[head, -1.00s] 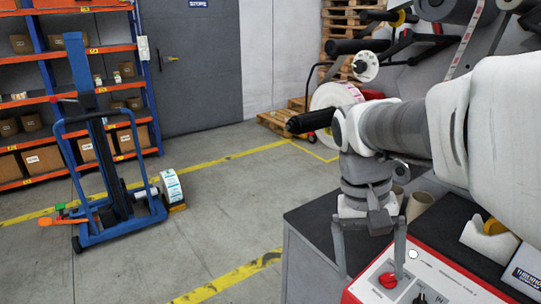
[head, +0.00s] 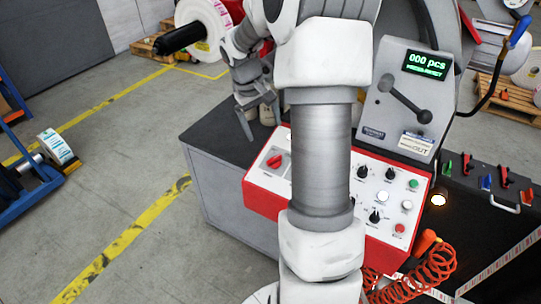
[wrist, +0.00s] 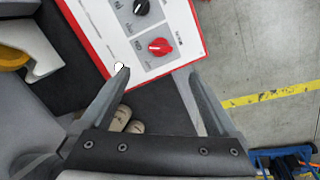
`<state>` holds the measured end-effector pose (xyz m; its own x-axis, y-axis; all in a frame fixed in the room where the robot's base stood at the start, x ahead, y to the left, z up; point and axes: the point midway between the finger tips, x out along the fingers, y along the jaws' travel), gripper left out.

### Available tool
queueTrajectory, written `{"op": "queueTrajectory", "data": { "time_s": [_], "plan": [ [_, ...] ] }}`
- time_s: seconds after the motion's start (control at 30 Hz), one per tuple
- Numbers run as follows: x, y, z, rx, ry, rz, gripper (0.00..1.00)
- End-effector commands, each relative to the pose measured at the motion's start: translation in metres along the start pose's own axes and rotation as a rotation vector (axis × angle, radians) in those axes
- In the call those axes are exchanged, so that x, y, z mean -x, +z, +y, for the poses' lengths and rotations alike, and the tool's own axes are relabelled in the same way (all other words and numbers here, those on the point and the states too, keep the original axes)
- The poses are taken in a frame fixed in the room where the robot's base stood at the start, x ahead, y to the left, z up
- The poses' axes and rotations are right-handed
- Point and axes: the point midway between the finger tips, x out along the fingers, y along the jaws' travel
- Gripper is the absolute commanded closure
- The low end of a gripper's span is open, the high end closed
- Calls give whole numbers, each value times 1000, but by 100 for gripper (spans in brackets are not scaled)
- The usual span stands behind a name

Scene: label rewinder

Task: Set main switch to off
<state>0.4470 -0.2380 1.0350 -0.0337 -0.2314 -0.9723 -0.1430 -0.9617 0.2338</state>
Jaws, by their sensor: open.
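A red rotary switch (head: 275,161) sits at the left end of the white control panel (head: 330,185) with a red frame. It also shows in the wrist view (wrist: 160,46), its handle lying roughly crosswise there. Its label is too small to read. My gripper (head: 262,130) is open and empty, just behind the panel's left end in the head view. In the wrist view the switch lies beyond the fingertips (wrist: 159,72), roughly centred between them, and nothing touches it. My arm hides part of the panel's middle.
Black knobs (head: 375,216) and coloured buttons fill the panel's right side. A display box with a black lever (head: 405,103) stands behind it. An orange coiled hose (head: 425,270) hangs at the front right. Cardboard cores (wrist: 120,118) lie near my gripper.

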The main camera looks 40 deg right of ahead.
Motion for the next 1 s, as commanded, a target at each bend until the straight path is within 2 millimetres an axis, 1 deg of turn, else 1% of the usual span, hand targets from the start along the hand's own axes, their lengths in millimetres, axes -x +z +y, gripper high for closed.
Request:
{"op": "queueTrajectory", "data": {
  "time_s": [0.03,0.1,0.4,0.5,0.6,0.7,0.8,1.0],
  "plan": [
    [-14,1,-1,1,-3,-5,5],
    [-30,1,-1,0,-3,-5,5],
    [-94,1,-1,0,-3,-4,5],
    [-110,1,-1,0,-3,-3,5],
    [-123,1,-1,0,-2,-2,5],
    [-130,1,-1,0,-1,-1,5],
    [-134,0,-1,0,-1,0,5],
    [-134,0,-1,0,-1,0,5]
  ]
}}
